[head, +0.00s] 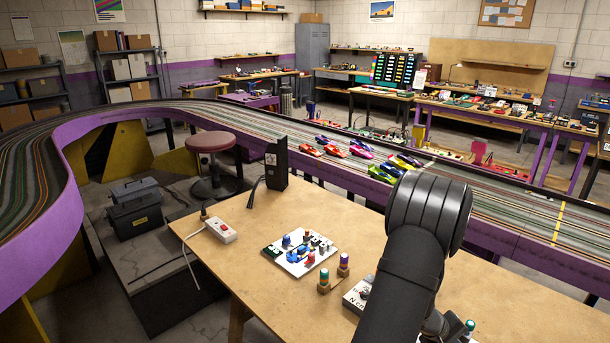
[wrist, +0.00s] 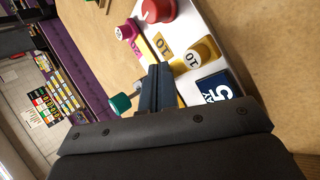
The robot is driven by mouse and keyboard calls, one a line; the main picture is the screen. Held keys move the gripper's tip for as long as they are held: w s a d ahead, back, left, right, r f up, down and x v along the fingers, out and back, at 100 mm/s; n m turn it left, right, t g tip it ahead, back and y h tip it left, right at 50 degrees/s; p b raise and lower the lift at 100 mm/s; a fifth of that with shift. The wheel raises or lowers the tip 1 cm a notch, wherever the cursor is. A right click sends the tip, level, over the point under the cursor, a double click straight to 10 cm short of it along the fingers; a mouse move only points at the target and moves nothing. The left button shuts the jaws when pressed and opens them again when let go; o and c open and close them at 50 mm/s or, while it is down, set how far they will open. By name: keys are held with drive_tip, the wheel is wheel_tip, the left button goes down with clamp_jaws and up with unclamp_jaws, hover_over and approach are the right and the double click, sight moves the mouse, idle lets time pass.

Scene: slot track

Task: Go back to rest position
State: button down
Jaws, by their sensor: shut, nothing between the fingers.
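My gripper (wrist: 158,70) shows in the wrist view with its dark fingers together and nothing between them. A teal knob (wrist: 120,102) is to the left of the fingers. Whether the fingertips touch the panel, I cannot tell. In the head view my black arm reaches over the right part of the workbench and hides the gripper.
The wooden workbench (head: 235,255) holds a white board with colored parts (head: 285,257), two small colored-top pegs (head: 343,265), a white power strip (head: 222,230) and a black upright block (head: 276,165). The slot track (head: 490,190) with several toy cars (head: 335,147) runs behind.

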drive_tip(key=shift+d+f+m+y, duration=0.15)
drive_tip(key=shift+d+m, duration=0.3)
drive_tip(key=shift+m, duration=0.3)
drive_tip(key=shift+d+m+y, duration=0.15)
drive_tip(key=shift+d+m, duration=0.25)
drive_tip(key=shift+m, duration=0.35)
drive_tip(key=c, duration=0.9)
unclamp_jaws()
drive_tip(key=o, duration=0.4)
drive_tip(key=shift+w+d+r, duration=0.1)
drive_tip(key=shift+r, duration=0.1)
drive_tip(key=o, duration=0.5)
drive_tip(key=r, duration=0.1)
drive_tip(key=d+r+m, duration=0.1)
drive_tip(key=r, duration=0.1)
drive_tip(key=shift+d+m, duration=0.1)
drive_tip(key=shift+m, duration=0.2)
wheel_tip(320, 180, up, 17)
drive_tip(key=a+m+g+y, duration=0.1)
drive_tip(key=a+m+y, duration=0.1)
drive_tip(key=m+y, duration=0.35)
drive_tip(key=d+f+m+h, duration=0.1)
drive_tip(key=d+f, duration=0.3)
drive_tip(key=f, duration=0.5)
drive_tip(key=shift+s+h, duration=0.35)
drive_tip(key=shift+s, duration=0.05)
